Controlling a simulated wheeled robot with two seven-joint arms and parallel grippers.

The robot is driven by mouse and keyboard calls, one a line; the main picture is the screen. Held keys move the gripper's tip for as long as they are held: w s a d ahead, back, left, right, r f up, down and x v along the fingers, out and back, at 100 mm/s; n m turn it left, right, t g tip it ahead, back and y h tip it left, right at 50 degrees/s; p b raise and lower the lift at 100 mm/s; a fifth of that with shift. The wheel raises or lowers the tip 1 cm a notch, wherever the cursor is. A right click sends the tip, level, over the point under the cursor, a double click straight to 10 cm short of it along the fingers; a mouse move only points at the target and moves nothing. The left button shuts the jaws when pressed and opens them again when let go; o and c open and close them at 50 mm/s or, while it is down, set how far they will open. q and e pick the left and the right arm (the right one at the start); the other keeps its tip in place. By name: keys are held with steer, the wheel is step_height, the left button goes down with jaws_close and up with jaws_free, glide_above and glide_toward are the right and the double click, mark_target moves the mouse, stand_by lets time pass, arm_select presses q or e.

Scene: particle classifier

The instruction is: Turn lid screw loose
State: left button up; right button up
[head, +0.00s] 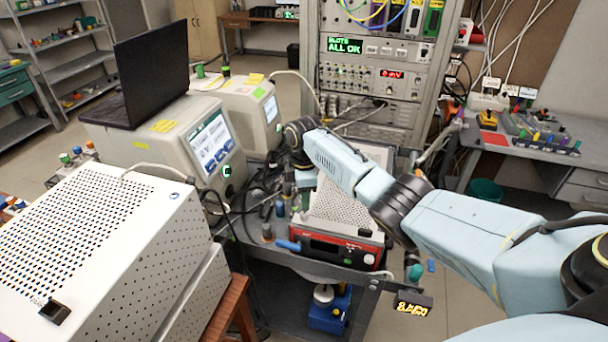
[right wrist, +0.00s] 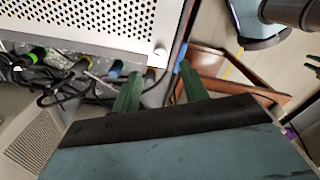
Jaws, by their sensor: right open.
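The lid screw is most likely the small round blue-ringed part (head: 174,196) near the right edge of the large white perforated box (head: 90,225), at the left in the head view; its thread is not visible. My right gripper (head: 296,203) points down over the cart, well to the right of that box and apart from it. In the right wrist view its two green fingers (right wrist: 160,90) are spread, with nothing held between them. The blue-ringed part cannot be made out in that view. My left gripper is not in view.
A red-fronted instrument (head: 335,248) with a perforated top stands on the cart beside my right gripper; the top also shows in the right wrist view (right wrist: 85,20). Cables (right wrist: 65,85) and small connectors crowd the cart. A beige instrument with a screen (head: 185,140) stands behind the white box.

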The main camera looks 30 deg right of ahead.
mark_target(304, 213)
step_height(304, 213, up, 7)
stand_by(0.3)
stand_by(0.4)
